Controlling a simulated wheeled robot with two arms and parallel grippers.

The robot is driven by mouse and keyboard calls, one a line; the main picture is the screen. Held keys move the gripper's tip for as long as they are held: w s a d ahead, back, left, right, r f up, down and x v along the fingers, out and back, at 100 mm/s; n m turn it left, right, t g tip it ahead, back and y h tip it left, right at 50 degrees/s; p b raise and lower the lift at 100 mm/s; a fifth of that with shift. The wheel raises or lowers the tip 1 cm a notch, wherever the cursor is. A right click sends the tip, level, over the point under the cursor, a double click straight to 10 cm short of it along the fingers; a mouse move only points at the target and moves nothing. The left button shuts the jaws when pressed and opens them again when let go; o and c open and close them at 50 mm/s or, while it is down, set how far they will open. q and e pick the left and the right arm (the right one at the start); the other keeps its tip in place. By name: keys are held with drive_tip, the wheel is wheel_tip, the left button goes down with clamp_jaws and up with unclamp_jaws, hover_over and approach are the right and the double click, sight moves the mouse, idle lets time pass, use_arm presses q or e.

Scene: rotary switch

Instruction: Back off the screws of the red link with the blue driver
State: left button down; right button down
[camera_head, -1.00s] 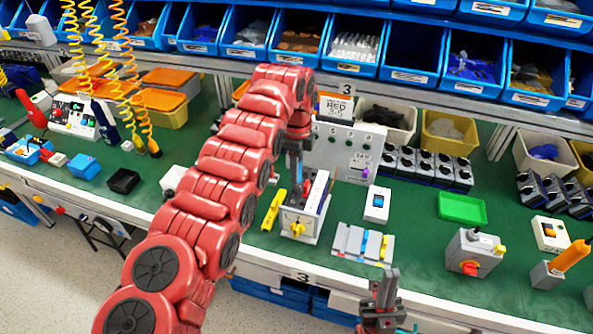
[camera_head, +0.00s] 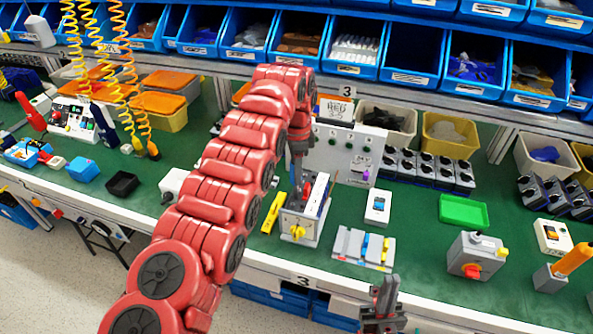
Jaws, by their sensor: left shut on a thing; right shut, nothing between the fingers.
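A grey switch box (camera_head: 300,226) with a yellow knob (camera_head: 297,232) stands near the front edge of the bench. Its top holds white, red and blue parts; a narrow red part (camera_head: 319,189) there may be the red link, and its screws are too small to see. My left gripper (camera_head: 299,150) points down over the back left of the box, its red arm covering much of the view. It is shut on a tool, likely the blue driver, of which only a little shows; I cannot tell whether the tip touches. My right gripper (camera_head: 384,292) is shut and empty at the bottom.
A yellow tool (camera_head: 274,212) lies left of the box. A grey rack with coloured parts (camera_head: 363,247) and a white device (camera_head: 377,206) lie to the right. A grey panel (camera_head: 345,150) stands behind.

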use_arm(q)
drive_tip(key=shift+n, duration=2.2)
drive_tip(key=shift+n+b, duration=0.3)
drive_tip(key=shift+n, duration=0.5)
drive_tip(key=n, duration=0.3)
